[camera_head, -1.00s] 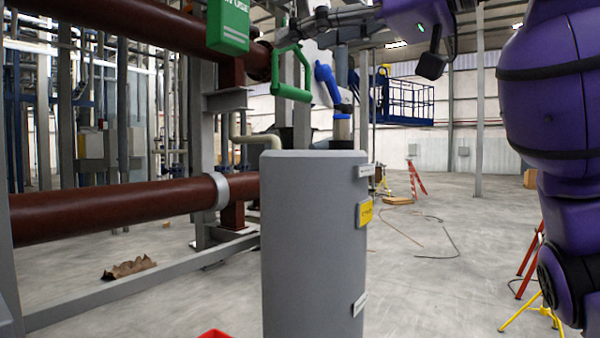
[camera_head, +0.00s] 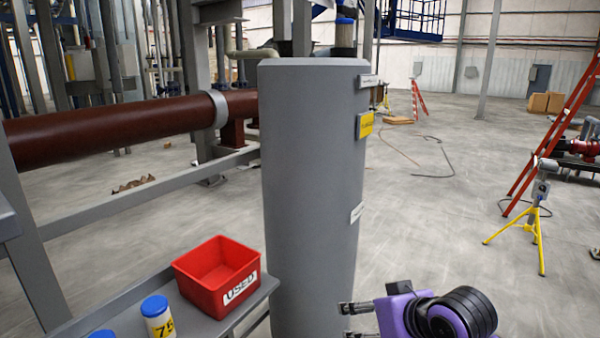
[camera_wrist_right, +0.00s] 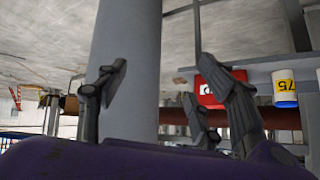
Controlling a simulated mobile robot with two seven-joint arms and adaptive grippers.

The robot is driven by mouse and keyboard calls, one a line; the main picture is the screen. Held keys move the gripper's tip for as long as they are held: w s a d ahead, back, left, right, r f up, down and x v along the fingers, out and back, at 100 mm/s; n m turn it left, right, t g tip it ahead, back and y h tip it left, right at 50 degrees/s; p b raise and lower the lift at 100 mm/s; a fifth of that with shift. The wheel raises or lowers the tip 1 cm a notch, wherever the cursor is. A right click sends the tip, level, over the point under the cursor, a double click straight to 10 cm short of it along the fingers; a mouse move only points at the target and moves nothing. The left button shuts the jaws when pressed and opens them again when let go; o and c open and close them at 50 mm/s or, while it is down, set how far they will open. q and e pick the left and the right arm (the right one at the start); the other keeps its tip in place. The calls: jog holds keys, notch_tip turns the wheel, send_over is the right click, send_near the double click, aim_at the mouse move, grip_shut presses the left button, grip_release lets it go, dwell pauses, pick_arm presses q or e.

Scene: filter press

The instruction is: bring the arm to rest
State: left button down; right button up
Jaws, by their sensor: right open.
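My right gripper (camera_head: 347,321) is low in the head view, in front of the lower right side of the grey cylindrical column (camera_head: 312,190). Its fingers point left, are spread apart and hold nothing. In the right wrist view the gripper (camera_wrist_right: 165,75) shows its open fingers, with the column (camera_wrist_right: 135,60) behind and between them. I cannot tell whether a fingertip touches the column. My purple right forearm runs off the bottom of the head view. My left gripper is not in view.
A red bin (camera_head: 215,275) marked USED stands on a grey shelf (camera_head: 262,298) at lower left, beside a blue-capped jar (camera_head: 158,316). A brown pipe (camera_head: 110,127) runs behind. A yellow stand (camera_head: 538,210) and red ladder (camera_head: 545,150) stand at right. Open floor lies between.

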jog(key=s+d+f+m+g+h, duration=0.1)
jog(key=s+d+f, duration=0.2)
jog(key=s+f, duration=0.55)
jog(key=s+d+f+m+g+h, duration=0.1)
jog(key=s+d+f+g+h, duration=0.15)
jog(key=s+f, duration=0.55)
jog(key=s+d+f+m+g+h, duration=0.1)
jog(key=s+d+f, duration=0.1)
jog(key=s, duration=0.7)
jog(key=s+d+f+g, duration=0.1)
jog(key=s+d+f, duration=0.1)
jog(key=s, duration=0.7)
jog(key=w+a+f+t, duration=0.4)
jog(key=w+f+t, duration=0.2)
jog(key=f, duration=0.7)
jog(key=shift+w+a+y, duration=0.2)
jog(key=shift+w+y, duration=0.25)
jog(key=shift+w, duration=0.25)
